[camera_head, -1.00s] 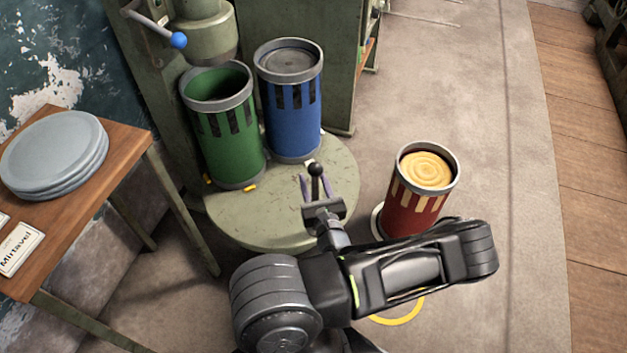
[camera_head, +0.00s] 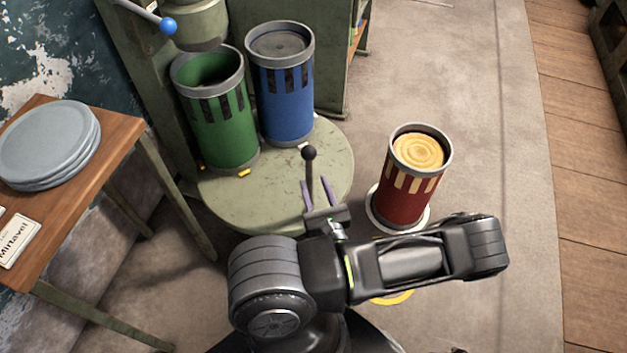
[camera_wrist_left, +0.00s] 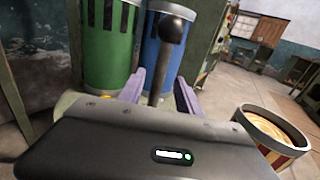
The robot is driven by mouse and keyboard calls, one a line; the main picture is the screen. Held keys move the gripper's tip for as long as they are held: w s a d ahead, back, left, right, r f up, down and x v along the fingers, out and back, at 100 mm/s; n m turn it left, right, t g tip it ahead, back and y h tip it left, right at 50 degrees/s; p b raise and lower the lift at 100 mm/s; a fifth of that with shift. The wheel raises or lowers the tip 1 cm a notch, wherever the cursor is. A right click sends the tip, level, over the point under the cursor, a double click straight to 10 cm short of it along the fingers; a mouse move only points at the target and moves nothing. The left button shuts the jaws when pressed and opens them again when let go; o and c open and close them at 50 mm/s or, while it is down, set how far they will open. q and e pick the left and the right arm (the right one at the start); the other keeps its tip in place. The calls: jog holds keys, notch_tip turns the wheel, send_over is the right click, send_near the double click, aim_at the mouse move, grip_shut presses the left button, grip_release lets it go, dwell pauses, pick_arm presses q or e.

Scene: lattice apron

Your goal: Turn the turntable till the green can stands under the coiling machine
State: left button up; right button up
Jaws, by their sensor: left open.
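The turntable (camera_head: 270,195) is a round pale green plate with an upright handle that has a black ball knob (camera_head: 309,153). The green can (camera_head: 222,130) stands on its left part, near the coiling machine's head (camera_head: 202,25); I cannot tell whether it is exactly beneath it. A blue can (camera_head: 286,100) stands beside it to the right. My left gripper (camera_head: 320,190) is open, its purple fingers on either side of the handle's stem. The left wrist view shows the knob (camera_wrist_left: 174,28) rising between the fingers, with no clear contact. My right gripper is out of view.
A red can (camera_head: 405,198) with a coiled cream filling stands on a pale round base right of the turntable. A wooden table (camera_head: 115,150) with stacked grey discs (camera_head: 48,140) is at left. The machine has a blue-knobbed lever (camera_head: 168,26). Floor at right is clear.

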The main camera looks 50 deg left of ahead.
pick_arm(q)
jog(key=shift+c, duration=0.4)
